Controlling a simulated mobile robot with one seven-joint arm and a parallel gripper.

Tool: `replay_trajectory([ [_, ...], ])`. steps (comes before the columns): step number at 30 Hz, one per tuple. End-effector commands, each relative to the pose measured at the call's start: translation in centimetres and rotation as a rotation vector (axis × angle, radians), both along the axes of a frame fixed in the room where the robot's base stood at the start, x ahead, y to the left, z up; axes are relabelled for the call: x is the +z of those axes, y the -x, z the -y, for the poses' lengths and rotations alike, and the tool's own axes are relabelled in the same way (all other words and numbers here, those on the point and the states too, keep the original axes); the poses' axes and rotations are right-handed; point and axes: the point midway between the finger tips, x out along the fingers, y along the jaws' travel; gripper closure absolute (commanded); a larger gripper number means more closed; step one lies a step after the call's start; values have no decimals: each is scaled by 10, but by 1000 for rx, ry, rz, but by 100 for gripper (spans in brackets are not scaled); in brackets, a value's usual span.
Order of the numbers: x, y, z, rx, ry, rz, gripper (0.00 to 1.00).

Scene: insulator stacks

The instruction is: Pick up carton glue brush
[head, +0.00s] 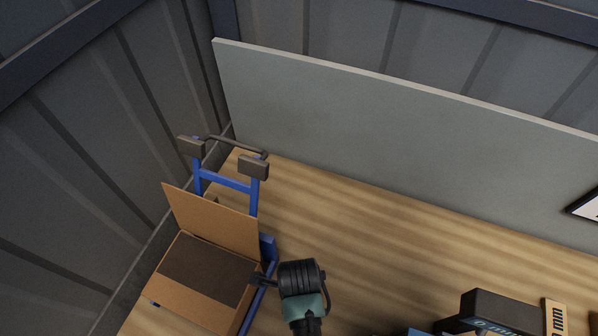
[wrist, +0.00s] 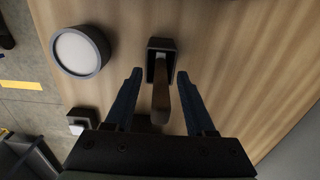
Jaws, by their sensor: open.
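In the wrist view, the brush (wrist: 161,100) shows a brown handle whose far end meets a dark square piece (wrist: 160,44). I cannot tell whether this piece is the brush head or a holder. My gripper (wrist: 160,75) is open, with one dark finger on each side of the handle and a visible gap on both sides. The near end of the handle lies low between the fingers, close to the palm. I cannot make out the brush in the head view, where part of my arm shows at the bottom.
In the head view, an open carton (head: 190,296) sits by a blue hand truck (head: 228,181). Dark boxes (head: 500,308) stand lower right.

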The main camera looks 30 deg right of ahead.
Motion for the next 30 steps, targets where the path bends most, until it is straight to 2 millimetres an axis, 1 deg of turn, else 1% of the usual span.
replay_trajectory([
  [2, 0, 0, 0, 0, 0, 0, 45],
  [3, 0, 0, 0, 0, 0, 0, 52],
  [11, 0, 0, 0, 0, 0, 0, 99],
  [24, 2, 0, 0, 0, 0, 1, 100],
  [28, 11, -1, 0, 0, 1, 3, 100],
  [30, 20, -1, 1, 0, 2, 4, 100],
])
